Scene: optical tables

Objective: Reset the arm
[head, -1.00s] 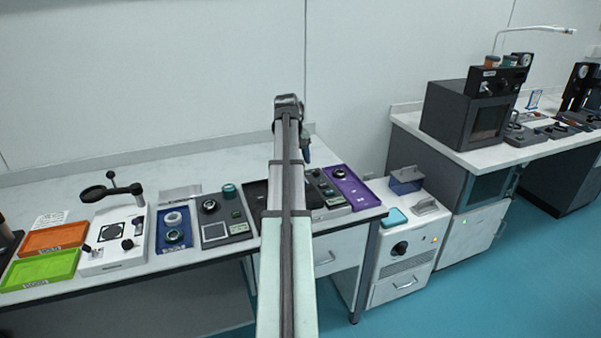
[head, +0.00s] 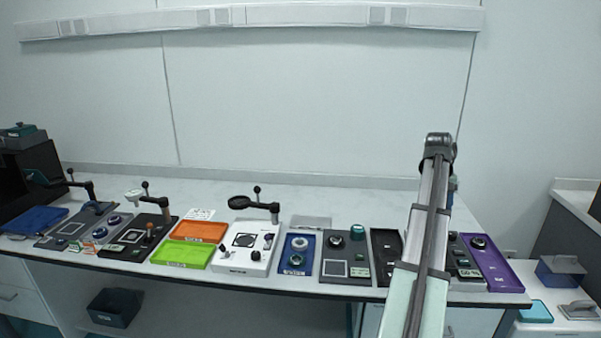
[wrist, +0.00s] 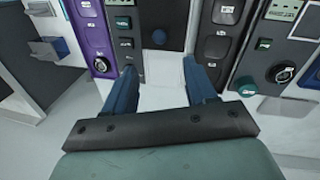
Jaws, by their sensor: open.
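My arm (head: 425,235) reaches out over the right part of the long bench in the head view. Its end is raised above the bench, and my gripper is mostly hidden behind the arm there. In the wrist view my gripper (wrist: 160,72) shows two blue fingers spread apart with nothing between them. I see no contact between the fingers and anything.
The bench holds a purple tray (head: 500,276), a grey device (head: 333,252), a blue tray (head: 298,240), a white device (head: 232,259), orange (head: 200,231) and green trays (head: 180,255). A white cabinet (head: 560,300) stands at the right. The wall behind is bare below a rail.

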